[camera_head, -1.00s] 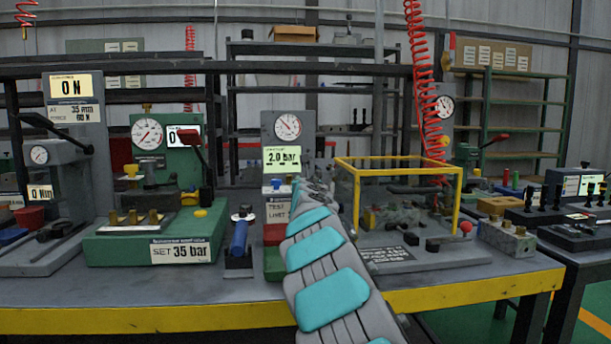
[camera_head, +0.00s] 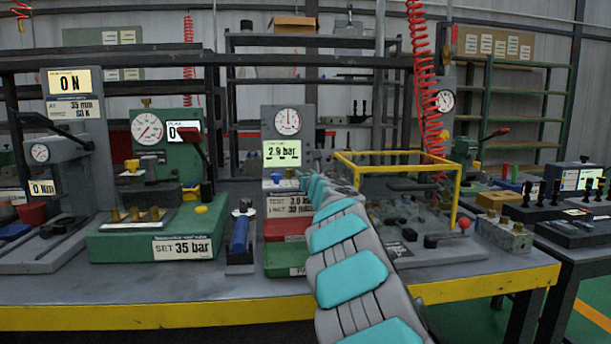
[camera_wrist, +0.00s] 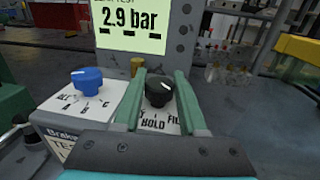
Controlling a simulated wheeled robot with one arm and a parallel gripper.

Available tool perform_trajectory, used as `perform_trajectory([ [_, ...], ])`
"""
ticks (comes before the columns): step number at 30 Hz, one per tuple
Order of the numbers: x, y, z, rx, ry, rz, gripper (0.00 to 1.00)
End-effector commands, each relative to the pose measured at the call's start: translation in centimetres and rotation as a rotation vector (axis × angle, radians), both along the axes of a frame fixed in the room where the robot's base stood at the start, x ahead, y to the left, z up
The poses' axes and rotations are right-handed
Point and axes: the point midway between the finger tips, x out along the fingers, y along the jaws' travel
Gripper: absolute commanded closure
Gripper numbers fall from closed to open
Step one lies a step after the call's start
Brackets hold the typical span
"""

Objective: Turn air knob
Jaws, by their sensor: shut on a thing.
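In the wrist view a black knob (camera_wrist: 159,90) with a white pointer mark sits on a white dial plate, where "HOLD" and part of "FIL" can be read. My gripper (camera_wrist: 160,85) has its two green fingers on either side of this knob and is shut on it. A blue knob (camera_wrist: 87,80) on a lettered plate stands to the left, apart from the fingers. The display (camera_wrist: 130,22) above reads 2.9 bar, and it also shows in the head view (camera_head: 282,153) under a round gauge (camera_head: 287,121). In the head view my arm hides the black knob.
A yellow-framed fixture (camera_head: 400,168) stands right of my arm on the bench. A green block marked SET 35 bar (camera_head: 160,240) and a blue-handled tool (camera_head: 240,232) stand to the left. A red coiled hose (camera_head: 424,90) hangs behind.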

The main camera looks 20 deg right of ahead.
Motion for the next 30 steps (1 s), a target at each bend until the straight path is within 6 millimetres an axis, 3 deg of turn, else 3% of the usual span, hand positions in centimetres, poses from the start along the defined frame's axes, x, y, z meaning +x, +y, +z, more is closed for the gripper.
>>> perform_trajectory([
  [1, 0.0, 0.0, 0.2, 0.001, -0.003, 0.001, 1.00],
  [2, 0.0, 0.0, 0.2, 0.001, -0.003, 0.001, 0.58],
  [9, 0.0, 0.0, 0.1, 0.001, -0.002, 0.000, 0.31],
  [22, -0.3, 0.1, 0.0, 0.000, -0.001, 0.000, 0.29],
  [30, -2.1, 0.3, -0.1, -0.001, -0.001, -0.001, 0.29],
])
